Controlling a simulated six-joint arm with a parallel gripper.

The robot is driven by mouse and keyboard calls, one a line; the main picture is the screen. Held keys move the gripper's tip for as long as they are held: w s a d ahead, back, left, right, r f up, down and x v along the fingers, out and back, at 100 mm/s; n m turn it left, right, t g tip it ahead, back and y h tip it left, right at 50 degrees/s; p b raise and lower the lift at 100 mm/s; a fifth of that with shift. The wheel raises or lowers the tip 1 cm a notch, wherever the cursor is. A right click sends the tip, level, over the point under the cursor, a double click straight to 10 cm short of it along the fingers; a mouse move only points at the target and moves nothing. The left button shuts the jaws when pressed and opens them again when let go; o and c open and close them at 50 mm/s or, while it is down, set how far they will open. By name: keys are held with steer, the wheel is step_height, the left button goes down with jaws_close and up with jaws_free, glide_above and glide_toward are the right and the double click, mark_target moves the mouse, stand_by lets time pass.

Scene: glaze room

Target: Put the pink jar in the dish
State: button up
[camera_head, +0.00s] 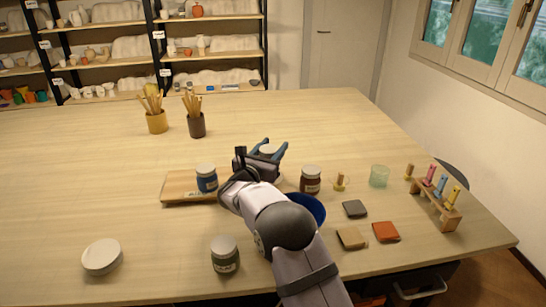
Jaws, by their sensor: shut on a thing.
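My gripper (268,153) is over the middle of the table, its blue fingers on either side of a jar with a pale grey lid (268,148). It is shut on this jar. The jar's body is hidden behind my gripper, so I cannot see its colour or whether it touches the table. No pink jar shows openly elsewhere. A deep blue bowl (314,206) is partly hidden behind my arm. A round white dish-like thing (102,257) lies at the front left, apart from my gripper. I cannot tell which of these two is the dish.
A blue jar (207,180) stands on a wooden board (179,184). A dark red jar (311,182) and a dark green jar (225,258) stand near my arm. Tiles, a glass (379,176) and a wooden rack (436,208) are at right. Brush pots stand at back left.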

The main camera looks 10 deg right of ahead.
steer(key=shift+f+p, duration=0.45)
steer(key=shift+f, duration=1.35)
steer(key=shift+f+b, duration=0.45)
steer(key=shift+b, duration=0.5)
steer(key=o, duration=1.2)
steer(key=shift+r, duration=0.15)
